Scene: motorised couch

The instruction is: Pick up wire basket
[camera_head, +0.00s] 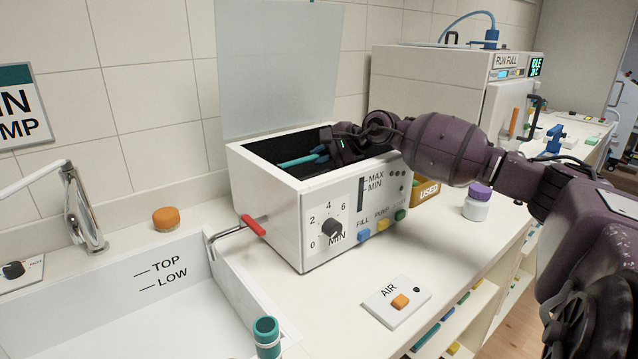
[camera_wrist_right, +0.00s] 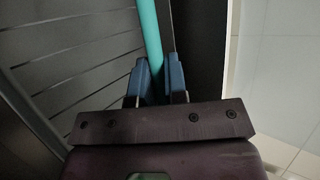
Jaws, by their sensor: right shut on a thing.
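My right gripper (camera_head: 321,155) reaches down into the open tank of a white box-shaped machine (camera_head: 262,205). Its blue fingers are shut on a teal bar (camera_head: 298,161), which appears to be the handle of the wire basket. In the right wrist view the teal bar (camera_wrist_right: 151,40) runs between the two blue fingers (camera_wrist_right: 157,80). Dark slatted surfaces (camera_wrist_right: 70,50) lie below it; I cannot tell whether they are the basket or the tank. The rest of the basket is hidden by the tank's front wall and my arm. My left gripper is not in view.
The machine's lid (camera_head: 278,70) stands raised behind the tank. A red-handled drain tap (camera_head: 253,226) points toward the sink (camera_head: 110,290) at left. A USED tray (camera_head: 428,188) and purple-capped bottle (camera_head: 477,203) stand to the right. An AIR switch plate (camera_head: 396,301) lies in front.

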